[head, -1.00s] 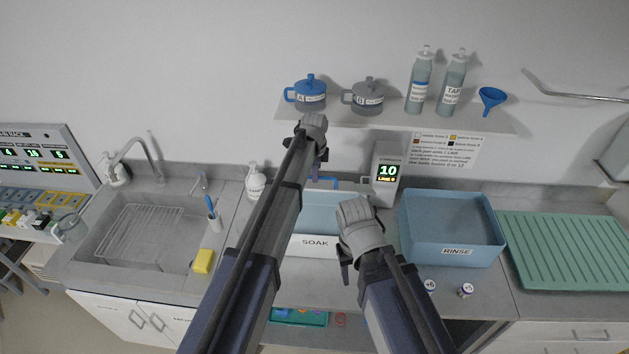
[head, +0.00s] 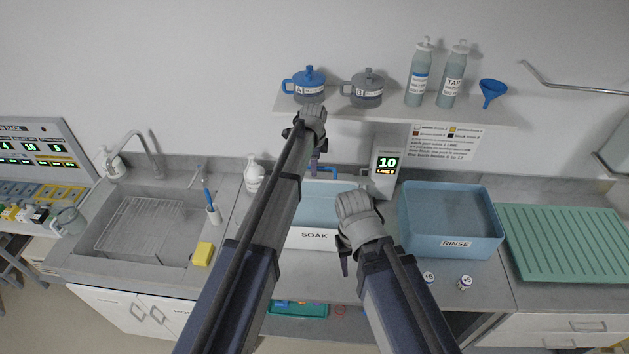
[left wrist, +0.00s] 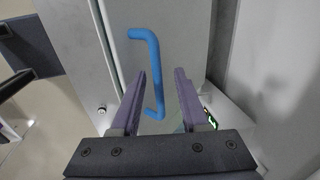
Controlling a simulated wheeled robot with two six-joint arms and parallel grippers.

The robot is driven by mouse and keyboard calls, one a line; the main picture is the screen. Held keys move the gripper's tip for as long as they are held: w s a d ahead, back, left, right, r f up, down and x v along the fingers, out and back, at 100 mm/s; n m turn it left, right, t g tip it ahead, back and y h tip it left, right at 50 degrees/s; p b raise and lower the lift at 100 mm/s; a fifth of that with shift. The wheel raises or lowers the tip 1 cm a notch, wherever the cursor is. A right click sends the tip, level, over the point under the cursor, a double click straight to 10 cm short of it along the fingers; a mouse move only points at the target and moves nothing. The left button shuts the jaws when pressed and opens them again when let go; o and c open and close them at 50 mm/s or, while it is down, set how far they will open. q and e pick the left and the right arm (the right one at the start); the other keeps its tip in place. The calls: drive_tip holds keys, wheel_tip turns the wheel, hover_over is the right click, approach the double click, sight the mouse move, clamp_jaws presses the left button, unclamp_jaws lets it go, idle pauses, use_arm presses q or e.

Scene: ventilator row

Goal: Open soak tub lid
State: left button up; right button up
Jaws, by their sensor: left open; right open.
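The soak tub (head: 314,237), pale with a SOAK label, stands on the counter, partly hidden behind my arms. A blue bar handle (head: 323,170) shows at its far side; in the left wrist view the handle (left wrist: 150,65) is attached to a pale panel. Whether the lid is raised at all I cannot tell. My left gripper (head: 317,165) is over the far side of the tub; in the left wrist view its open fingers (left wrist: 162,95) stand on either side of the handle's near end, not closed on it. My right gripper (head: 347,262) is open and empty at the tub's front right.
A RINSE tub (head: 455,244) and green ribbed tray (head: 570,240) are to the right. A display reading 10 (head: 387,165) stands behind, below a shelf (head: 400,108) with jars and bottles. A sink (head: 140,225) is left. Two small vials (head: 465,283) sit near the front edge.

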use_arm(q)
drive_tip(key=s+f+b, duration=0.9)
drive_tip(key=f+b, duration=0.5)
wheel_tip(320, 180, up, 8)
drive_tip(key=s+p, duration=0.1)
drive_tip(key=p, duration=0.8)
drive_tip(key=s+d+f+n+g+b, duration=0.1)
drive_tip(key=s+d+f+n+b, duration=0.1)
drive_tip(key=s+f+n+b, duration=0.6)
drive_tip(key=shift+s+f+y+b, duration=0.3)
drive_tip(key=shift+s+f+b, duration=1.1)
drive_tip(key=shift+s, duration=2.3)
drive_tip(key=shift+r, duration=0.1)
